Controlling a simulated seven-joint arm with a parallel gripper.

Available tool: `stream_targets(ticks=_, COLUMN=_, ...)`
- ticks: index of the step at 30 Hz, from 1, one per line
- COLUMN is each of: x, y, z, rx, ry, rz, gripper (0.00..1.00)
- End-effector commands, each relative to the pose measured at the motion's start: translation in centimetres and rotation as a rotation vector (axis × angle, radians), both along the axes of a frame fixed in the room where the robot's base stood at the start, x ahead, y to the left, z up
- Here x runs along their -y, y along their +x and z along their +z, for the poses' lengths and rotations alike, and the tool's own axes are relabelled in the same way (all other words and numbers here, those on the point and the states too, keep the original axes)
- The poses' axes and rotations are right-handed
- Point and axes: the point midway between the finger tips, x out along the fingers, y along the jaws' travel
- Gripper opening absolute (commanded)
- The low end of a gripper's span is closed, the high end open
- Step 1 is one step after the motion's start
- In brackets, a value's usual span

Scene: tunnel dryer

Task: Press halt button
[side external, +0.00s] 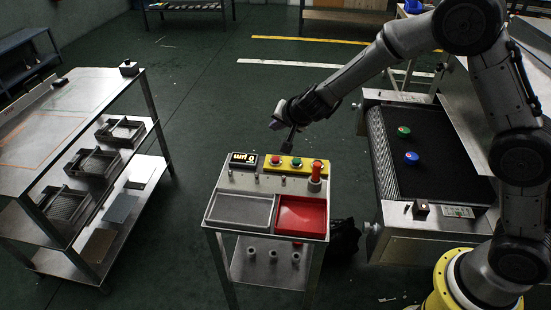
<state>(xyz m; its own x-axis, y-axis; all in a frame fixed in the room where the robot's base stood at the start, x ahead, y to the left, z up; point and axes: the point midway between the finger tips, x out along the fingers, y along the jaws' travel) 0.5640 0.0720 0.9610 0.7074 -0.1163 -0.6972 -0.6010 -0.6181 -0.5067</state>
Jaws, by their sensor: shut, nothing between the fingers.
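A small stand holds a yellow button panel (287,168) along its back edge. On the panel are a red button (276,161) at the left and a green button (296,163) beside it. A taller red-topped piece (317,168) stands at the right end. No readable label shows which one is the halt button. My gripper (287,150) points down just above the back edge of the panel, between the red and green buttons as seen here. It is shut and empty. Whether its tips touch anything cannot be told.
A lit display (243,159) sits left of the buttons. In front are a grey tray (240,222) and a red tray (302,231). A dark conveyor (430,180) with a green and a blue round item stands right. A tiered metal rack (125,77) stands left. Floor between is free.

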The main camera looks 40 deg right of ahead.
Motion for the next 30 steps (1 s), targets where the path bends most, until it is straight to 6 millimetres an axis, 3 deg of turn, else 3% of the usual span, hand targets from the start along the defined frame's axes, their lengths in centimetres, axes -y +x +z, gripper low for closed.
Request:
stream_targets(ticks=11, x=0.1, y=0.0, z=-0.9, rx=-0.002, ry=-0.002, rz=0.000, gripper=0.00)
stream_targets(ticks=30, x=0.1, y=0.0, z=-8.1, rx=-0.001, ry=-0.001, rz=0.000, gripper=0.00)
